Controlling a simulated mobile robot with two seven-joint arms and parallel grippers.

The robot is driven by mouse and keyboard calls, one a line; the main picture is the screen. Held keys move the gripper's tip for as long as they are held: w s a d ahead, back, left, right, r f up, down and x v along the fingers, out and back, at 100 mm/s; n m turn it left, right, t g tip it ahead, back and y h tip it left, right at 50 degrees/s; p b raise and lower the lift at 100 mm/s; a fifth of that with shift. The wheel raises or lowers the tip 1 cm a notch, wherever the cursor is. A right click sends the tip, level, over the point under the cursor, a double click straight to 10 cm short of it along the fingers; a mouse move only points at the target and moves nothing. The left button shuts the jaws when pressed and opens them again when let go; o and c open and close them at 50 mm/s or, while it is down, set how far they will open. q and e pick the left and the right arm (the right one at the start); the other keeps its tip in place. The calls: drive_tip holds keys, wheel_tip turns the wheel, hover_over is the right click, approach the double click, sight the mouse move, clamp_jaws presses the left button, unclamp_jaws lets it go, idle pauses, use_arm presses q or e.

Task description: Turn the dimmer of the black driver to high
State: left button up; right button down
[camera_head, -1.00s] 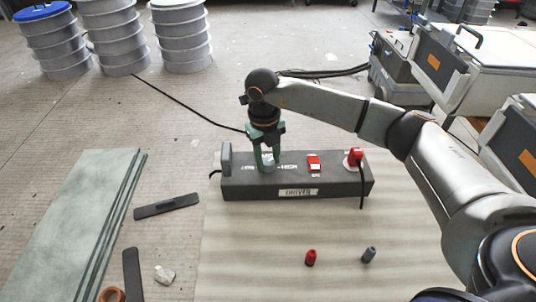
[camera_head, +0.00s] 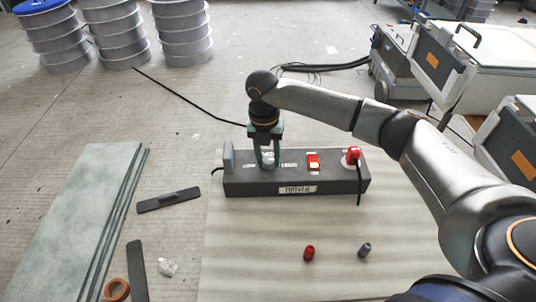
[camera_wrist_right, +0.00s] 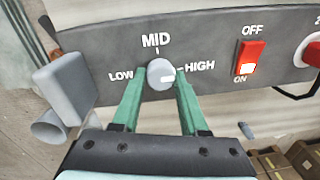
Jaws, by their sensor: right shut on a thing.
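The black driver (camera_head: 240,186) is a long dark box on the pale mat, with a "DRIVER" label on its front. Its dimmer is a round grey knob (camera_wrist_right: 157,69) between LOW, MID and HIGH marks. The knob's white pointer line faces right, towards HIGH. My right gripper (camera_head: 268,163) reaches down from above and is shut on the knob, with its green fingers on either side of it. In the head view the fingers partly cover the knob. My left gripper is not in view.
A red rocker switch (camera_wrist_right: 251,53), lit at its ON end, and a red plug (camera_head: 353,153) with a black cable sit right of the knob. Red (camera_head: 309,253) and grey (camera_head: 365,250) small parts stand on the mat (camera_head: 260,230). Green-grey boards (camera_head: 80,215) lie left.

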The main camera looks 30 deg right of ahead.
sight(265, 159)
idle(0.4)
drive_tip(key=shift+c, duration=2.2)
unclamp_jaws()
wheel_tip(265, 159, up, 12)
drive_tip(key=shift+w+a+r, duration=0.25)
drive_tip(key=shift+a, duration=0.05)
